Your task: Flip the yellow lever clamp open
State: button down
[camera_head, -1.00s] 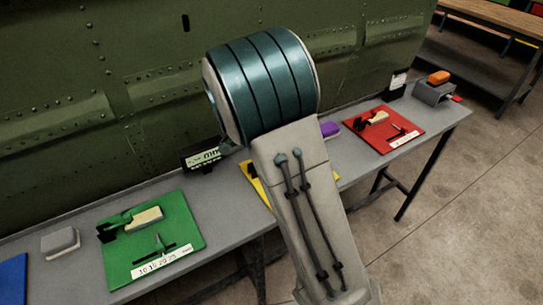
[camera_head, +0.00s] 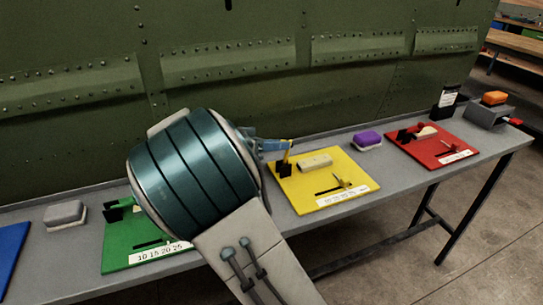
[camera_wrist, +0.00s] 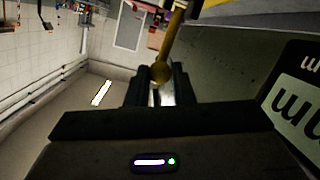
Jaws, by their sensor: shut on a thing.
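The yellow board (camera_head: 355,178) lies on the bench and carries a lever clamp with a black base (camera_head: 284,169), a pale block and a white scale strip. The clamp's yellow lever (camera_head: 290,148) stands roughly upright above the base, at the board's back left. My gripper (camera_head: 287,146) is at the lever, reaching in from the left. In the wrist view my gripper (camera_wrist: 158,88) is shut on the lever at its rounded end, and the yellow lever (camera_wrist: 172,38) runs up out of the picture. The grip point is small in the head view.
A green board (camera_head: 118,258) is partly hidden by my arm. A purple-topped block (camera_head: 368,140) and a red board (camera_head: 455,148) lie to the right. A grey block (camera_head: 65,215) and a blue board (camera_head: 10,250) are at left. The green riveted fuselage (camera_head: 230,110) rises behind the bench.

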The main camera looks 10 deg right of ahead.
jog(key=shift+a+f+h+b, duration=0.3)
jog(key=shift+a+h+b, duration=0.3)
jog(key=shift+h+b, duration=0.4)
jog(key=c, duration=1.3)
grip_release()
jog(key=shift+o, duration=0.2)
jog(key=shift+s, duration=0.1)
jog(key=s+a, duration=0.1)
jog(key=a, duration=0.6)
jog(key=shift+a, duration=0.3)
